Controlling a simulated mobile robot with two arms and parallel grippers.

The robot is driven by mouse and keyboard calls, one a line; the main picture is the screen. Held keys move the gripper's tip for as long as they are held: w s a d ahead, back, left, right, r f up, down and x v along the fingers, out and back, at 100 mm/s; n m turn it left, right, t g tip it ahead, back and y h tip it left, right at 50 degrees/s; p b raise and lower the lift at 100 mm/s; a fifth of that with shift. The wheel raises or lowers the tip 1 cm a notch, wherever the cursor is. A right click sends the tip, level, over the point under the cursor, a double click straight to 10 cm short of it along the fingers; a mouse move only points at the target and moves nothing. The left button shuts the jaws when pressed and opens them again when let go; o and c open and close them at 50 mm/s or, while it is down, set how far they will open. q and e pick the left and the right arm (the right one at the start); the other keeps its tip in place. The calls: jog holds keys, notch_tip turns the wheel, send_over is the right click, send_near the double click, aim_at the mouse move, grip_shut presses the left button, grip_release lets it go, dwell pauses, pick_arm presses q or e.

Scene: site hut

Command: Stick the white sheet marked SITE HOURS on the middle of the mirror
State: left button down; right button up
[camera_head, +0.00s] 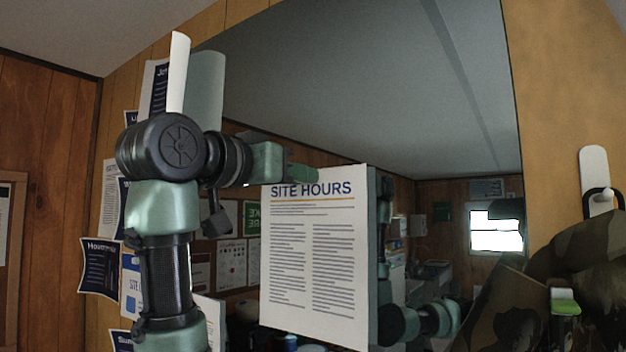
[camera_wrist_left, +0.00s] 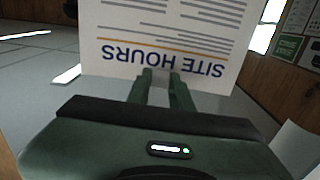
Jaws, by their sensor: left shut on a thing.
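The white sheet marked SITE HOURS (camera_head: 315,255) hangs upright, print facing me, in front of the lower middle of the large mirror (camera_head: 350,90). My left gripper (camera_head: 300,172) comes in from the left and is shut on the sheet's top edge. In the left wrist view the sheet (camera_wrist_left: 170,35) appears upside down between the fingertips (camera_wrist_left: 160,82). A dark strip along the sheet's right edge looks like its reflection, close behind it. I cannot tell whether the sheet touches the glass. My right gripper is not in view.
Several posters, one dark (camera_head: 99,267), are on the wood-panelled wall left of the mirror. A camouflage jacket (camera_head: 590,250) hangs at the right below a white hook (camera_head: 594,170), overlapping the mirror's lower right. The window, ceiling and pinboard beyond the sheet appear as reflections. The upper mirror is clear.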

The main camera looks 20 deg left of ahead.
pick_arm(q)
jog(key=shift+w+d, duration=0.15)
jog(key=shift+w, duration=0.4)
dwell(0.6)
dwell(0.9)
jog(key=c, duration=1.4)
grip_release()
jog(key=shift+o, duration=1.1)
jog(key=shift+w+d, duration=0.1)
jog(key=b+v, duration=0.2)
jog(key=v, duration=0.5)
jog(key=shift+s+b, duration=0.35)
jog(key=shift+b, duration=0.05)
